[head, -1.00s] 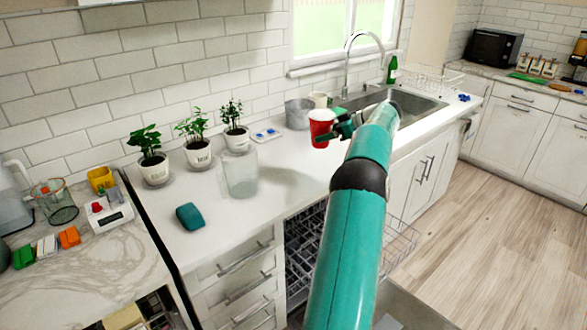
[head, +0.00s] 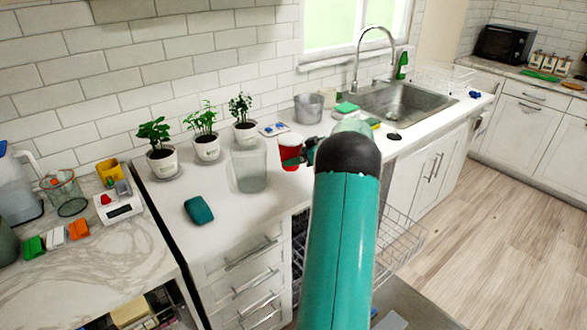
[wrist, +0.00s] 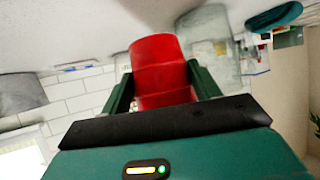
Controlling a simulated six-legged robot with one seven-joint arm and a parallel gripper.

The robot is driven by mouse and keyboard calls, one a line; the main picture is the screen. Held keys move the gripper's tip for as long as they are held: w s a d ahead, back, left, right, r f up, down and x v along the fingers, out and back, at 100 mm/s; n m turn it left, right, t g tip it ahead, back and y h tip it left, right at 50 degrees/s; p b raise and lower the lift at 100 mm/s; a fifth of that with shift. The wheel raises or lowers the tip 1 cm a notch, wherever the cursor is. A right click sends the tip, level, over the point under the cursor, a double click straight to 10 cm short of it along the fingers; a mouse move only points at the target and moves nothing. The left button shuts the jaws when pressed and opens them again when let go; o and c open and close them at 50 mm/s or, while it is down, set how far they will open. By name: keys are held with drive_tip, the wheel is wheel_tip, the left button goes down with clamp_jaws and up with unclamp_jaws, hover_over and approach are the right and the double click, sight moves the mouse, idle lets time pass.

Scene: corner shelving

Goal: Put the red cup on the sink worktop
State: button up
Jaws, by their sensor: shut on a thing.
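The red cup (head: 291,152) is between the fingers of my gripper (head: 305,152), over the white sink worktop (head: 270,208). In the wrist view the red cup (wrist: 160,70) fills the space between the two dark green fingers of my gripper (wrist: 162,88), which is shut on it. In the head view the cup looks upright, just right of a clear glass container (head: 248,168). I cannot tell whether its base touches the worktop. My arm hides part of the worktop to the right of the cup. The sink (head: 402,103) lies further right.
Potted plants (head: 207,147) stand along the wall behind. A teal sponge-like block (head: 198,210) lies front left. A dish rack (head: 402,240) sticks out below. Worktop around the teal block is bare.

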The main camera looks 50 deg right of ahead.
sight(294, 169)
drive_tip(key=shift+w+a+f, duration=0.25)
drive_tip(key=shift+f, duration=0.35)
drive_tip(key=shift+w+a+f, duration=0.1)
drive_tip(key=shift+a+f, duration=0.05)
drive_tip(key=shift+f, duration=1.5)
drive_tip(key=shift+f, duration=0.25)
drive_tip(key=o, duration=1.1)
drive_tip(key=shift+c, duration=0.2)
